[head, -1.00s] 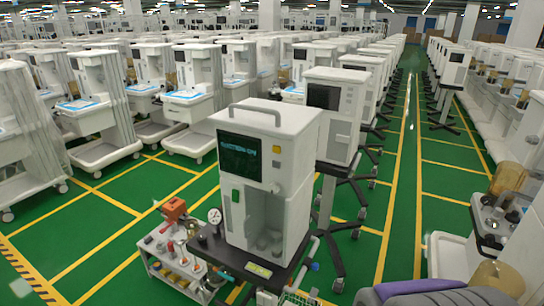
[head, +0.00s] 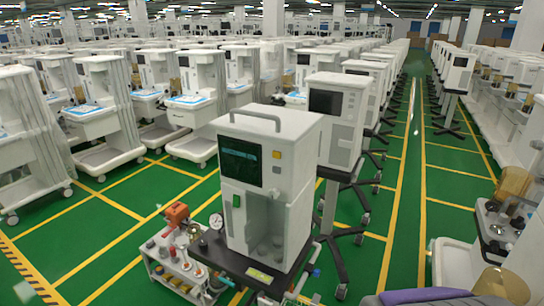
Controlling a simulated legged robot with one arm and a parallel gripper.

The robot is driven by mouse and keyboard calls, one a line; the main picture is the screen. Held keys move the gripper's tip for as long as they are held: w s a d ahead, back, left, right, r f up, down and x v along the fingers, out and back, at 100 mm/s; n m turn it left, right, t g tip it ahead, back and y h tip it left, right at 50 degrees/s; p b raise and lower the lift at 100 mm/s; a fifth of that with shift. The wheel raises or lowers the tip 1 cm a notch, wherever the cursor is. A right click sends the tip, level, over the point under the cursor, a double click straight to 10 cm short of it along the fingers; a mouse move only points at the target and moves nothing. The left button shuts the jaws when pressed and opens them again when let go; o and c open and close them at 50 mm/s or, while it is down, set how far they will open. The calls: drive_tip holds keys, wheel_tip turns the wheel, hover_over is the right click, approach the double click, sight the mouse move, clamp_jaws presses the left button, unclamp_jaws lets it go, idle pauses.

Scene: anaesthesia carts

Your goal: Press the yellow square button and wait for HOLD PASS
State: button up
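A white anaesthesia machine (head: 298,195) with a top handle stands in the middle foreground on a dark-topped cart (head: 232,262). Its dark screen (head: 241,161) faces me, with only faint, unreadable marks; I cannot make out HOLD PASS. The small yellow square button (head: 277,155) is on the front panel just right of the screen. A grey square (head: 276,169) sits below it, and a green part (head: 236,201) is under the screen. My gripper is not in view, and nothing is seen touching the button.
A low cart (head: 172,263) with red and metal fittings stands at the left of the machine. Similar white machines (head: 337,115) line up behind it. A green aisle (head: 410,200) with yellow lines runs free to the right. A bench with a tan canister (head: 513,182) is at the right edge.

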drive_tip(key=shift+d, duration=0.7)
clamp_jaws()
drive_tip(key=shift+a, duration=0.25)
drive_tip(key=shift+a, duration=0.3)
